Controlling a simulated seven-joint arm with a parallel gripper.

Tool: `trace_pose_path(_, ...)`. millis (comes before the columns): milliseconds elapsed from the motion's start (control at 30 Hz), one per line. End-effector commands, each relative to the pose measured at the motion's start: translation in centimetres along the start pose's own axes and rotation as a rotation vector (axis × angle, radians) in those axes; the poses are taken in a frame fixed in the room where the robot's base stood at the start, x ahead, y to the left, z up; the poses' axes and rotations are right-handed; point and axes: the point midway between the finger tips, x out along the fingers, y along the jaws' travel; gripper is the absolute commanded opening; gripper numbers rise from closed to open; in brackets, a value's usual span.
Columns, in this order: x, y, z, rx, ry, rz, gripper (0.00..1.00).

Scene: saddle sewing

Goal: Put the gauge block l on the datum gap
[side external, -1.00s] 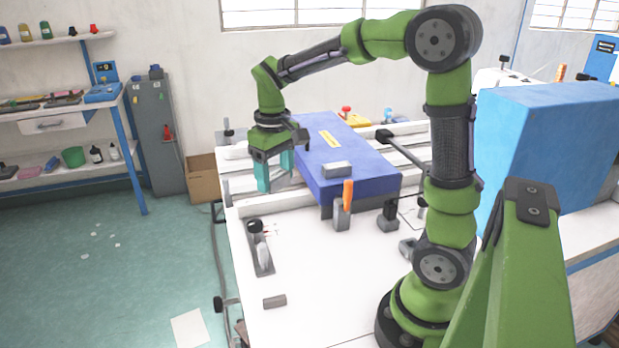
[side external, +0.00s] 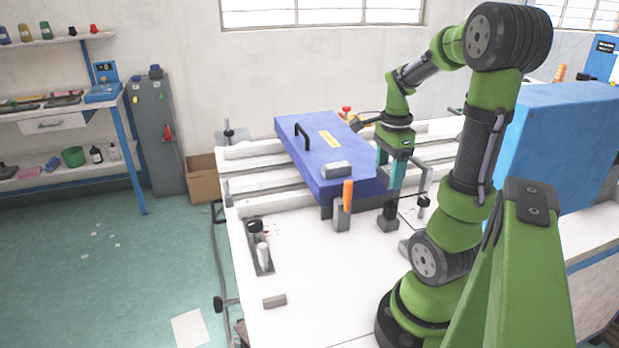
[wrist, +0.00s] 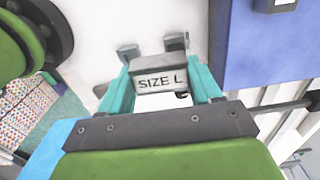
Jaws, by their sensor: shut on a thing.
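My gripper (side external: 391,178) points down at the right end of the blue saddle (side external: 325,150), above a black post on a grey foot (side external: 388,221). In the wrist view my gripper (wrist: 162,84) has its teal fingers shut on gauge block l (wrist: 160,79), a pale block marked "SIZE L". The block is hard to make out in the side view. Two small grey blocks (wrist: 130,53) show beyond it in the wrist view. I cannot tell for sure which place is the datum gap.
A grey block (side external: 337,170) lies on the saddle's front edge. An orange-topped grey stand (side external: 342,217) is in front. A small grey block (side external: 275,301) and a dark tray (side external: 261,250) are on the white table (side external: 315,285). The table's front middle is clear.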

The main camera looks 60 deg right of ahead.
Motion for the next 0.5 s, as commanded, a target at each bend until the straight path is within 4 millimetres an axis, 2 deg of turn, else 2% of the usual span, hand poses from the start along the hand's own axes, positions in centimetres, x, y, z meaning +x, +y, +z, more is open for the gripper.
trace_pose_path(367,-0.1,-0.2,0.0,0.020,0.001,-0.002,0.12)
trace_pose_path(500,0.1,-1.8,-0.3,0.020,0.002,0.000,0.12)
